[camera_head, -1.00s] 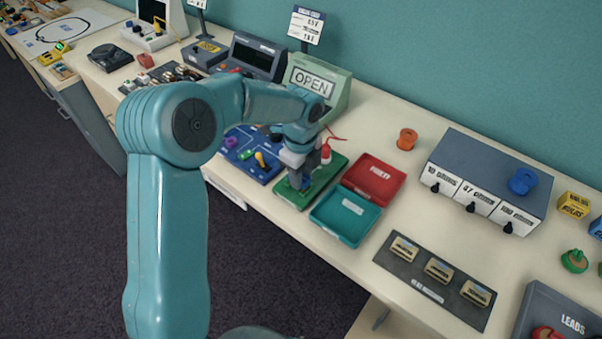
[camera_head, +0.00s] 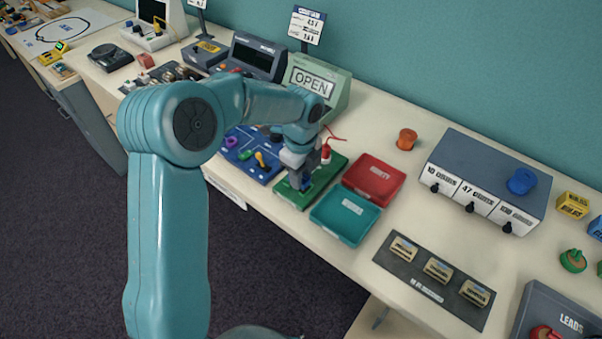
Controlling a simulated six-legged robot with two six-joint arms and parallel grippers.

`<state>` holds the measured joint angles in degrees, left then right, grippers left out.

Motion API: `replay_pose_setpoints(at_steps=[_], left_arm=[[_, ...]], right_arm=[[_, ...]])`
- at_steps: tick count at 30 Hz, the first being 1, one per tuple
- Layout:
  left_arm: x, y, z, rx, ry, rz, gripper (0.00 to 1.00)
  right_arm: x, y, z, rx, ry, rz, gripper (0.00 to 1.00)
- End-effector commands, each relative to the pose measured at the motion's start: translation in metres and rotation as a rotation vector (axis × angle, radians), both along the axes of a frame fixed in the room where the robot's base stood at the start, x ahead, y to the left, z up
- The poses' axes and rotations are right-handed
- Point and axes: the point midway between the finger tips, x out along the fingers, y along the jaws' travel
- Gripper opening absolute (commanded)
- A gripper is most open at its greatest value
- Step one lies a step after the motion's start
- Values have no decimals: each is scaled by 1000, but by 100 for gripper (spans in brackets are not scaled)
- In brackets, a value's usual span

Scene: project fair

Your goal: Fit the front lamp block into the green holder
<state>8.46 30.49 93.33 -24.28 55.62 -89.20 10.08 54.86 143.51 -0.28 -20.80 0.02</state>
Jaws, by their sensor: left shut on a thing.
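The green holder (camera_head: 288,196) is a flat green board on the table, left of the red and teal trays. My left gripper (camera_head: 302,184) points down over it, its fingers close to the board. It is shut on a small dark blue block (camera_head: 307,185), which may be the lamp block; my fingers and wrist hide most of it. I cannot tell whether the block touches the board. A red-and-white lamp piece (camera_head: 326,153) with a red wire stands at the board's back edge. My right gripper is not in view.
A red tray (camera_head: 396,192) and a teal tray (camera_head: 322,219) sit right beside the board. A blue board (camera_head: 240,163) with small coloured parts lies to its left. The OPEN sign box (camera_head: 337,93) stands behind.

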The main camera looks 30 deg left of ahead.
Motion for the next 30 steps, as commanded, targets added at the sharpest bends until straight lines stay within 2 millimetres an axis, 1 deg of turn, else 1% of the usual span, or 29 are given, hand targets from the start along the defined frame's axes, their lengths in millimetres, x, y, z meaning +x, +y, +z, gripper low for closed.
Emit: replay_pose_setpoints(at_steps=[10, 30], left_arm=[[0, 0, -1, 0, 0, 0, 1], [0, 0, -9, 0, 0, 0, 1]], right_arm=[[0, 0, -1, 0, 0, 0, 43], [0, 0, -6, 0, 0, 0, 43]])
